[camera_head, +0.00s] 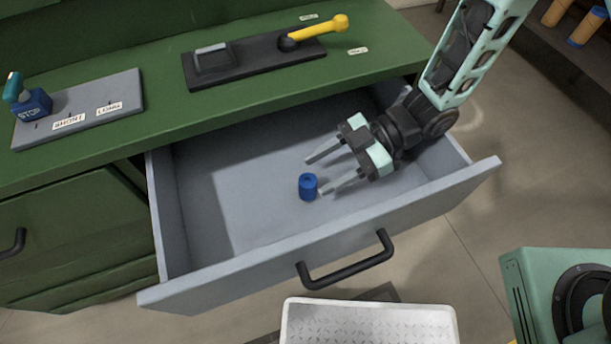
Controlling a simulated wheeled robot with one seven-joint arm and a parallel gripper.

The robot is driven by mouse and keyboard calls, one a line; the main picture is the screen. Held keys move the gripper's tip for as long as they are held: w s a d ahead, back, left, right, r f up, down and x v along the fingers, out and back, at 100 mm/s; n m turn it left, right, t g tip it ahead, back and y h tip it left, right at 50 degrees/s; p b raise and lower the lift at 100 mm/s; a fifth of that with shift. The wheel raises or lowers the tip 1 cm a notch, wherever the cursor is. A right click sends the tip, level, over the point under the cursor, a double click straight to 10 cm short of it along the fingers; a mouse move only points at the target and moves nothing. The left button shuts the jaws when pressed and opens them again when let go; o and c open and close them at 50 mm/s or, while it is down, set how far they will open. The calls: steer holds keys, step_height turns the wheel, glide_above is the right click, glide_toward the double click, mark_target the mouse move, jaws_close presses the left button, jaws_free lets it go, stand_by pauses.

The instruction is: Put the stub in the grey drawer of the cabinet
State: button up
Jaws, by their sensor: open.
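The stub is a small blue cylinder with a hole in its top (308,187). It stands upright inside the open grey drawer (215,282), near the middle of the drawer floor. The drawer is pulled well out of the green cabinet (140,75). My gripper (318,177) reaches into the drawer from the right. Its two pale fingers are spread apart and point left toward the stub. The near fingertip is close to the stub's right side; I cannot tell whether they touch. The stub is not held.
On the cabinet top are a grey board with a blue stop block (32,105) and a black plate (235,62) with a yellow lever (320,28). The drawer's front wall with its black handle (348,268) stands before the stub. A metal-topped step (370,322) is below.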

steer(key=v, duration=0.6)
steer(key=shift+d, duration=0.25)
steer(key=shift+w, duration=0.1)
